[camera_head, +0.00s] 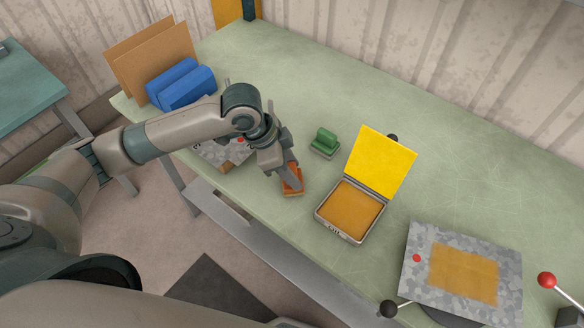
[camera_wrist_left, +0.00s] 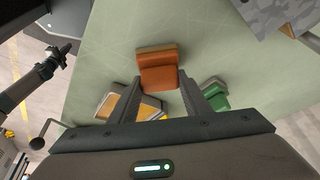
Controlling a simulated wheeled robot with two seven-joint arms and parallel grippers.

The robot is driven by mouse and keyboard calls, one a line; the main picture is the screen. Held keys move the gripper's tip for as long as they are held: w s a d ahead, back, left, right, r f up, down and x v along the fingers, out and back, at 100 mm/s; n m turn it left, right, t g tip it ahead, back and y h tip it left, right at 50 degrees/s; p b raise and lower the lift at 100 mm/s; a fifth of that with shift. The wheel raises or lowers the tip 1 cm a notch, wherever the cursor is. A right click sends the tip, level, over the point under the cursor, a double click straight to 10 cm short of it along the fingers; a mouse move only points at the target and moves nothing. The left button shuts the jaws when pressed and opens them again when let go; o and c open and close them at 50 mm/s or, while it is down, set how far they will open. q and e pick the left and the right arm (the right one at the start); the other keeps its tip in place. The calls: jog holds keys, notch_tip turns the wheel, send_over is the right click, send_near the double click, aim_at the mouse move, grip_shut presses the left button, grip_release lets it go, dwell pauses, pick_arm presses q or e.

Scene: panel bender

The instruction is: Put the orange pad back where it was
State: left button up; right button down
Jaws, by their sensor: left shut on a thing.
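My left gripper (camera_head: 290,186) is shut on the orange pad (camera_head: 293,180), a small orange-brown block with a raised grip on a wider base. It is at or just above the green table, near its front edge, left of the open tin. In the left wrist view the pad (camera_wrist_left: 158,76) shows between the fingertips (camera_wrist_left: 160,88); I cannot tell whether its base touches the table. A similar green pad (camera_head: 325,138) on a grey base stands behind it to the right. My right gripper is not in view.
An open tin (camera_head: 349,208) with an orange-yellow filling and a raised yellow lid (camera_head: 381,162) stands to the right. A speckled grey plate (camera_head: 416,250) with an orange square lies farther right. Blue blocks (camera_head: 180,84) and brown boards (camera_head: 150,50) stand back left.

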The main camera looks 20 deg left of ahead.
pick_arm(q)
jog(key=o, duration=0.9)
jog(key=shift+f, duration=0.1)
jog(key=shift+o, duration=0.2)
jog(key=shift+a+r, duration=0.15)
jog(key=shift+r, duration=0.4)
jog(key=b+v, duration=0.2)
jog(key=v, duration=0.9)
jog(key=shift+r, duration=0.1)
